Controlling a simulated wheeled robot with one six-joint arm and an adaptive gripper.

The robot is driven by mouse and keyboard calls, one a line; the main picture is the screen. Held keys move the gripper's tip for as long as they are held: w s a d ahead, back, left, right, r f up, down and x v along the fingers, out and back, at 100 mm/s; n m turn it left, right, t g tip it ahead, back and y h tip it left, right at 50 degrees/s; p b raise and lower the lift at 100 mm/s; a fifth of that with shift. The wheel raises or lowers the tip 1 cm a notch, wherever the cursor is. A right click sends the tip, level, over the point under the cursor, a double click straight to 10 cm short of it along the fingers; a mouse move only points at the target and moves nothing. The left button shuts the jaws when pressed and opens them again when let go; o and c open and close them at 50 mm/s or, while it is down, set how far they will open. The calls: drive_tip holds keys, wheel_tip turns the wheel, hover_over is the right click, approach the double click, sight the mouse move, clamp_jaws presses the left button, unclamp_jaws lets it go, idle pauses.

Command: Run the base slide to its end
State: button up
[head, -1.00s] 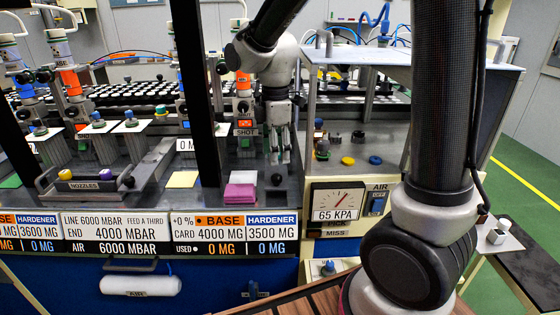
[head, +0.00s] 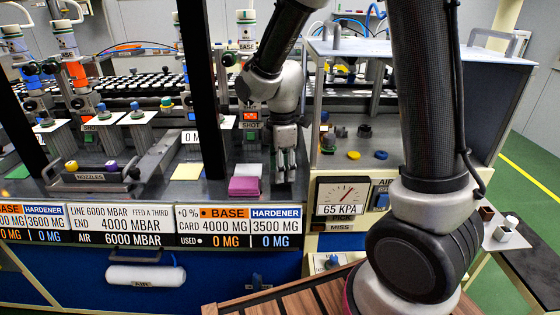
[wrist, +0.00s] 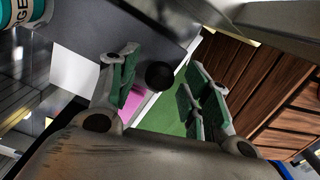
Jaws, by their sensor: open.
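The dispenser marked BASE (head: 246,65), with an orange band and a SHOT label below, stands on the bench behind my gripper in the head view. My gripper (head: 286,180) points down at the bench's front edge, right of the pink block. In the wrist view my gripper (wrist: 163,94) is open, its green-padded fingers apart with a round black knob (wrist: 160,76) showing between them. I cannot tell whether the fingers touch it. The knob is hidden by my gripper in the head view, and no slide rail shows clearly.
The pink block (head: 244,186) and a pale yellow pad (head: 187,172) lie left of my gripper. A black post (head: 203,100) stands close by on the left. A NOZZLES tray (head: 95,180) is farther left. The 65 KPA gauge (head: 342,196) is at right.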

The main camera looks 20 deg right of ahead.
drive_tip(key=c, duration=1)
drive_tip(key=shift+w, duration=0.15)
drive_tip(key=shift+w+d, duration=0.8)
drive_tip(key=shift+w, duration=1.5)
drive_tip(key=shift+w+d, duration=0.75)
drive_tip(key=shift+w, duration=1.6)
drive_tip(key=shift+w+d, duration=0.8)
drive_tip(key=shift+w, duration=1.5)
drive_tip(key=o, duration=1.1)
drive_tip(key=shift+r, duration=0.1)
